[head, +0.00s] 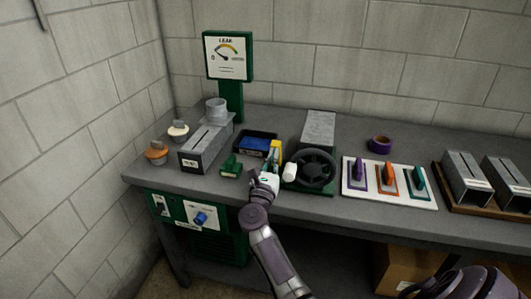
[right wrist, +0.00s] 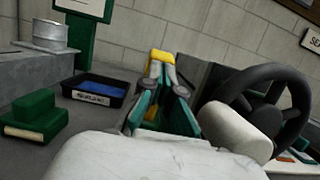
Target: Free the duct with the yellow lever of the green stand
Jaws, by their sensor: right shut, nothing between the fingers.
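The green stand (head: 291,186) with a black handwheel (head: 316,167) is at the middle of the bench. A grey duct (head: 320,126) lies behind the wheel on it. The yellow lever (head: 276,147) stands upright at the stand's left side. In the right wrist view the lever (right wrist: 160,62) shows just beyond the fingertips. My right gripper (head: 268,172) is in front of the lever, its fingers (right wrist: 161,98) shut with nothing held. I cannot tell whether they touch the lever. My left gripper is not in view.
The wheel's white handle (head: 289,172) is close to the right of my right gripper. A green block (head: 231,166) and a black tray (head: 257,137) with something blue are on its left. A grey box (head: 203,149) stands further left, a white tool board (head: 389,184) to the right.

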